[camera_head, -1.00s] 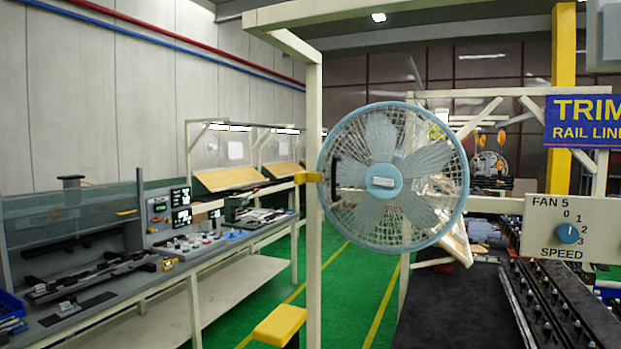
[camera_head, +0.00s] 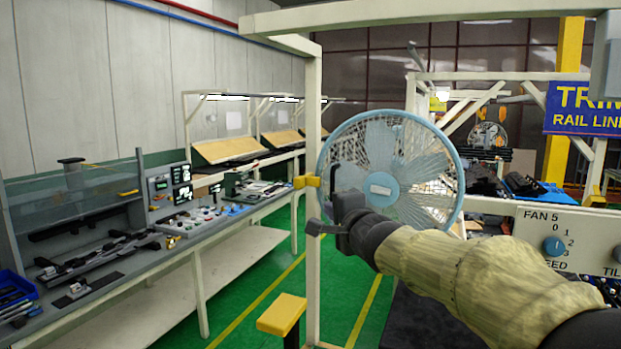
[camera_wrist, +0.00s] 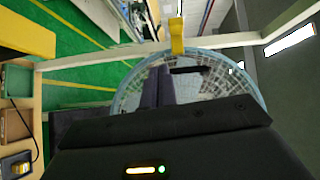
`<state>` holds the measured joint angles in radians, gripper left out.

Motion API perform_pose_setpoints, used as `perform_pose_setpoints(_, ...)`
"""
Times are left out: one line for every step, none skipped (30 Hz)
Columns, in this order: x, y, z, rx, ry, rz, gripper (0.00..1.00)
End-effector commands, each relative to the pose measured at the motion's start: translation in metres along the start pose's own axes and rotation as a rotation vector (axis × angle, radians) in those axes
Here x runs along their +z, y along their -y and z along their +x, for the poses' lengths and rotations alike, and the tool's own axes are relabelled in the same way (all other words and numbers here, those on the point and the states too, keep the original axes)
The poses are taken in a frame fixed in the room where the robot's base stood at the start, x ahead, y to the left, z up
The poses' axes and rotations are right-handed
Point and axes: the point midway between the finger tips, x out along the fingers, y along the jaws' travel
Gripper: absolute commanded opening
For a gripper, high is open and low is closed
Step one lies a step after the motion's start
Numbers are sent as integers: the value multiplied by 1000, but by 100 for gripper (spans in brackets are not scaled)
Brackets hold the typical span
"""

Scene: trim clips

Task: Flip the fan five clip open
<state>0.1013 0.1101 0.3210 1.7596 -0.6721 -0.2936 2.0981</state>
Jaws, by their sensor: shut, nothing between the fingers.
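The fan (camera_head: 412,165) is pale blue with a wire guard and hangs beside a cream post. A yellow clip (camera_head: 306,182) sits on that post at the fan's left edge. In the wrist view the clip (camera_wrist: 177,37) stands upright at the fan rim's top, and the fan guard (camera_wrist: 218,88) lies around the fingers. My gripper (camera_head: 346,205) is in front of the fan's lower left, right of and slightly below the clip. Its dark fingers (camera_wrist: 160,78) are together and empty, apart from the clip in the picture.
A cream panel (camera_head: 530,228) marked FAN 5 with a blue speed knob (camera_head: 554,246) is at the right. The cream post (camera_head: 313,275) stands close left of my gripper. A grey workbench (camera_head: 130,290) runs along the left. Green floor lies between.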

Motion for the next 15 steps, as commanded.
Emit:
perform_pose_setpoints(2,15,2,-25,13,30,0)
perform_pose_setpoints(4,21,2,-38,21,46,0)
perform_pose_setpoints(6,26,3,-49,29,62,0)
perform_pose_setpoints(7,28,3,-54,33,71,0)
perform_pose_setpoints(7,28,3,-57,35,76,0)
perform_pose_setpoints(8,29,3,-58,36,79,0)
perform_pose_setpoints(8,28,3,-58,36,80,0)
perform_pose_setpoints(8,28,3,-58,36,79,0)
perform_pose_setpoints(8,28,3,-57,35,79,0)
perform_pose_setpoints(7,28,3,-57,35,79,0)
perform_pose_setpoints(7,28,3,-57,35,79,0)
perform_pose_setpoints(7,28,3,-57,35,79,0)
perform_pose_setpoints(7,28,3,-56,35,79,0)
perform_pose_setpoints(7,28,4,-56,35,79,0)
perform_pose_setpoints(7,28,4,-56,35,79,0)
